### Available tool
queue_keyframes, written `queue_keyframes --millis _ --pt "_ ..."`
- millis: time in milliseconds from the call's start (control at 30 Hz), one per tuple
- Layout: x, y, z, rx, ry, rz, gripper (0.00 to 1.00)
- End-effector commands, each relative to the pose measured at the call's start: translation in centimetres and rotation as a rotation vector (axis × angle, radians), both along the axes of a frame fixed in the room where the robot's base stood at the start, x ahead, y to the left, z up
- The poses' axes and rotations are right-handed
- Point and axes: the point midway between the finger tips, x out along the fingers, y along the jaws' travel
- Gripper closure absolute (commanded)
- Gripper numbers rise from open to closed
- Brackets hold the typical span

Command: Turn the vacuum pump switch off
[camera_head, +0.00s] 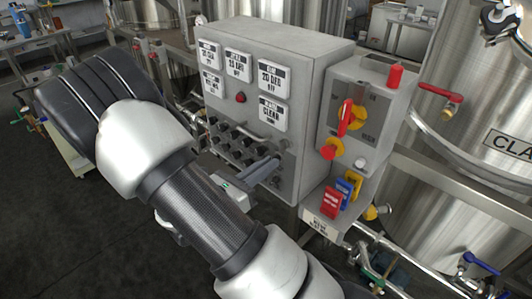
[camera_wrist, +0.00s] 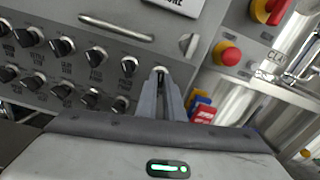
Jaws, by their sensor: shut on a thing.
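A grey control panel (camera_head: 307,60) carries two rows of black rotary switches (camera_head: 228,135). In the wrist view the switches (camera_wrist: 96,57) have small labels that are too small to read, so I cannot tell which is the vacuum pump switch. My gripper (camera_head: 270,168) is at the lower right of the panel face. In the wrist view my gripper's fingertips (camera_wrist: 161,80) are close together on a small switch knob (camera_wrist: 160,70) at the right end of the upper row. The fingers hide most of that knob, and its setting is not clear.
A metal handle bar (camera_wrist: 117,27) lies above the switches. To the right are a red emergency button (camera_wrist: 229,55), a red-and-yellow rotary switch (camera_head: 350,115), and red, blue and yellow tags (camera_head: 331,203). A steel tank (camera_head: 470,90) stands further right.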

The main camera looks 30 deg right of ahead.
Motion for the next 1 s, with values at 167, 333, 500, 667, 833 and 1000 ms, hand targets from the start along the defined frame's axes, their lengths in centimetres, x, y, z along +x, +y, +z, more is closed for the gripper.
queue_keyframes --millis 167,333,500,667,833,1000 --pt "-0.03 0.02 0.40 -0.048 0.137 0.001 1.00" --pt "-0.04 0.03 0.25 -0.084 0.235 0.001 1.00" --pt "-0.03 0.04 0.11 -0.108 0.301 0.001 1.00" --pt "-0.04 0.04 0.00 -0.120 0.334 0.000 1.00" --pt "-0.05 0.04 -0.09 -0.125 0.347 0.000 1.00" --pt "-0.05 0.04 -0.12 -0.125 0.348 0.000 1.00"
